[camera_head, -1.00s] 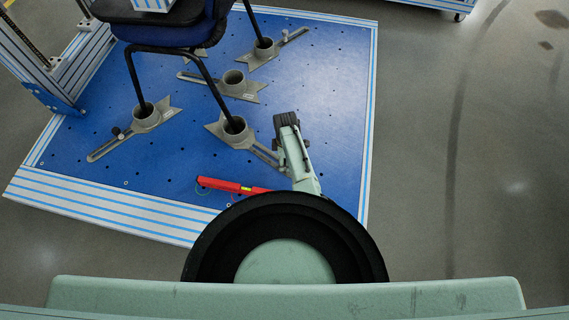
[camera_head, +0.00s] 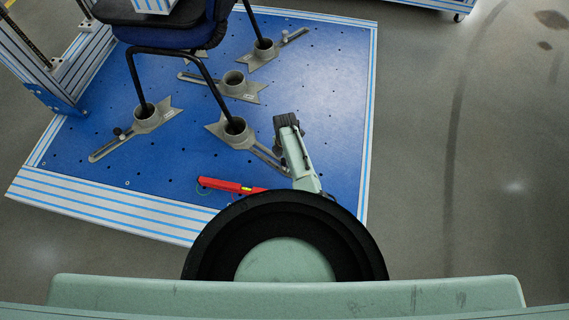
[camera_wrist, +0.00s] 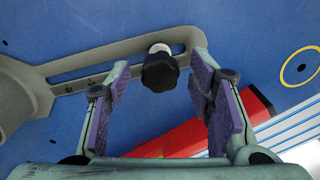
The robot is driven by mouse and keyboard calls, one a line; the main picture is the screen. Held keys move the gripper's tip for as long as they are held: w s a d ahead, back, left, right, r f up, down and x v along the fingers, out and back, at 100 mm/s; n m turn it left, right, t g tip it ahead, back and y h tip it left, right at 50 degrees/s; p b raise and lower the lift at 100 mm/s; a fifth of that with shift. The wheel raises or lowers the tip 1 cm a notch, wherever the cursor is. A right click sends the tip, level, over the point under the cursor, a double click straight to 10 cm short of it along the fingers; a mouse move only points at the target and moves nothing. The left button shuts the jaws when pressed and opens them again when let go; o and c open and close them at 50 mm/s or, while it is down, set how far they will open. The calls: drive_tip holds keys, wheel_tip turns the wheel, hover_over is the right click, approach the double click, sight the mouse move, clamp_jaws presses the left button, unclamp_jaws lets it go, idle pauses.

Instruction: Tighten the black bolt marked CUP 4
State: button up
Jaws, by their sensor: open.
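In the wrist view, a black bolt knob (camera_wrist: 160,72) on a pale stem stands in the slot of a grey cup bracket (camera_wrist: 95,70), near the slot's end. My gripper (camera_wrist: 160,66) is open, its purple-padded fingers on either side of the knob with gaps on both sides. Dark marks beside the slot are too small to read. In the head view, the bracket's cup (camera_head: 235,126) holds a chair leg. My arm (camera_head: 301,160) reaches over the bracket's slotted end and hides the bolt there.
A red tool (camera_head: 228,185), also in the wrist view (camera_wrist: 190,138), lies on the blue platform (camera_head: 335,95) close by my arm. The chair (camera_head: 180,36) stands in other grey cups. Another bracket (camera_head: 117,140) with a black knob is at left. Grey floor lies to the right.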

drive_tip(key=n, duration=0.4)
idle(0.3)
drive_tip(key=shift+c, duration=0.2)
clamp_jaws()
drive_tip(key=m+p, duration=0.1)
drive_tip(key=m, duration=0.2)
drive_tip(key=shift+m, duration=0.4)
drive_tip(key=shift+m, duration=0.3)
